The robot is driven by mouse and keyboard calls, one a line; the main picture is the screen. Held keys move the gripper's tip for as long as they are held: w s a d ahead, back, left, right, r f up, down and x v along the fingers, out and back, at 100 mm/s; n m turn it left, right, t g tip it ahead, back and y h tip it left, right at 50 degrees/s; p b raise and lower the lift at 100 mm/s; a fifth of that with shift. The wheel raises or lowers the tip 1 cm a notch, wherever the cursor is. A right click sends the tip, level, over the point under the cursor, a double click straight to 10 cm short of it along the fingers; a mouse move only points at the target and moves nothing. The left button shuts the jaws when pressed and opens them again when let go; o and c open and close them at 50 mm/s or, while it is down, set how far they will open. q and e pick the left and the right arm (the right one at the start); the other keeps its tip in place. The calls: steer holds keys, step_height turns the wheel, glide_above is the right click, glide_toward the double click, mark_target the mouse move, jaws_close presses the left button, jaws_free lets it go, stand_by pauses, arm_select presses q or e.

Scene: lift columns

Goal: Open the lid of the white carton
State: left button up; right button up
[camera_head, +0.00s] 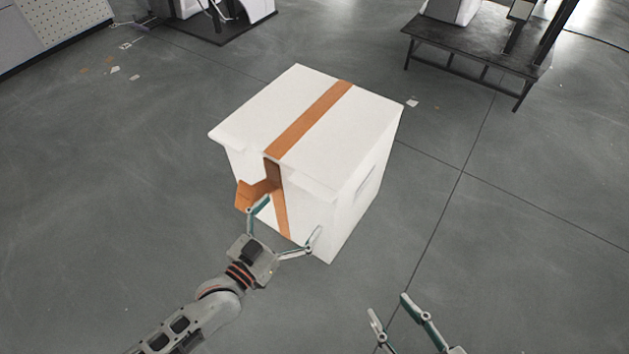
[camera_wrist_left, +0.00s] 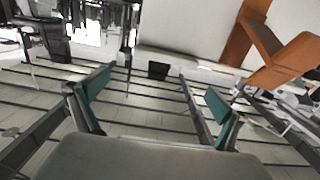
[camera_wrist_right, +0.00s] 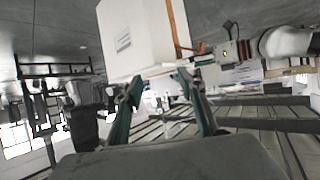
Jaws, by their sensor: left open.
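The white carton (camera_head: 345,125) stands on the floor in the middle of the head view, with a brown tape stripe across its top and down its front. Its lid (camera_head: 255,115) lies flat on top, and a brown flap (camera_head: 246,194) sticks out from the front. The flap also shows in the left wrist view (camera_wrist_left: 280,55). My left gripper (camera_head: 290,219) is open and empty at the carton's front, just beside the flap; I cannot tell if it touches. My right gripper (camera_head: 390,305) is open and empty, apart from the carton, which shows in the right wrist view (camera_wrist_right: 140,38).
A dark low table (camera_head: 475,50) stands at the back right. A dark platform (camera_head: 215,27) with equipment is at the back left, near a pegboard panel (camera_head: 55,25). Small scraps lie on the floor at the upper left. The floor around the carton is clear.

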mark_target(308, 192)
arm_select(q)
steer(key=x, duration=0.3)
steer(key=f+b+x, duration=0.1)
steer(key=x, duration=0.1)
steer(key=b+x, duration=0.1)
steer(key=x, duration=0.2)
steer(key=shift+w+a+f, duration=0.15)
steer(key=shift+w+a, duration=0.05)
steer(key=shift+w, duration=0.3)
steer(key=shift+w+d, duration=0.25)
steer(key=shift+w, duration=0.15)
arm_select(e)
steer(key=shift+w+a+r+m, duration=0.4)
steer(key=shift+w+a+r, duration=0.05)
steer(key=shift+w+a, duration=0.05)
arm_select(q)
steer(key=shift+c, duration=0.4)
